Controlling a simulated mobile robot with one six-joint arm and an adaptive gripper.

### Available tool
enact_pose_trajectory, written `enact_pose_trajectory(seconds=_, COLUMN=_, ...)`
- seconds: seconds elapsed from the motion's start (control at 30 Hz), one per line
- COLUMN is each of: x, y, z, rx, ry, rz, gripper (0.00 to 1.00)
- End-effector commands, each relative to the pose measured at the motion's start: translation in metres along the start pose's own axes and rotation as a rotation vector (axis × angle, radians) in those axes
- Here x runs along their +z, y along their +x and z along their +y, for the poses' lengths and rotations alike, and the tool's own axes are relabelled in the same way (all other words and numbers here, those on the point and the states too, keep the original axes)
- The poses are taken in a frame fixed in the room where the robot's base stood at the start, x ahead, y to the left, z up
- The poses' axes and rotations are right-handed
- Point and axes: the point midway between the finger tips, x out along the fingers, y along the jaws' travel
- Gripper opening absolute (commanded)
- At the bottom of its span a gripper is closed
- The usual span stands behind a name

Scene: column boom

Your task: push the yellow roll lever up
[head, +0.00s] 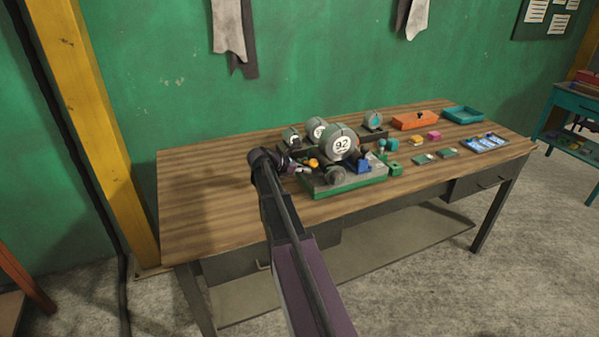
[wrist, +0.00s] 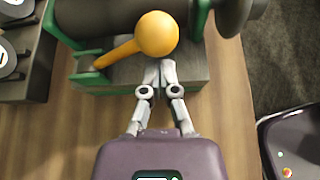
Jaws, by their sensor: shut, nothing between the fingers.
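The yellow roll lever (wrist: 157,33) has a round ball on a short yellow arm and sits on a green-and-grey fixture (wrist: 195,76). In the head view the lever's ball (head: 313,162) shows small at the left end of the fixture (head: 345,188), which carries a grey roll marked 92 (head: 342,145). My gripper (wrist: 160,65) is shut and empty. Its fingertips are just below the ball in the wrist view; I cannot tell whether they touch it. In the head view my gripper (head: 296,168) is at the fixture's left side, small and partly hidden by my arm.
An orange tray (head: 415,121), a teal tray (head: 463,115) and a blue tray (head: 485,143) lie further right. The table's left part (head: 205,190) is clear.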

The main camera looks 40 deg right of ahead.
Motion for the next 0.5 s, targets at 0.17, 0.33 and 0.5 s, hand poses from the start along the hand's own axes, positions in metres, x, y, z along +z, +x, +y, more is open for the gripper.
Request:
enact_pose_trajectory(seconds=0.17, x=-0.0008, y=0.0108, z=0.0001, rx=0.0, ry=-0.001, rz=0.0, gripper=0.0)
enact_pose_trajectory(seconds=0.33, x=0.0, y=0.0123, z=0.0, rx=0.0, ry=-0.001, rz=0.0, gripper=0.0)
enact_pose_trajectory(seconds=0.5, x=0.0001, y=0.0121, z=0.0, rx=0.0, ry=-0.001, rz=0.0, gripper=0.0)
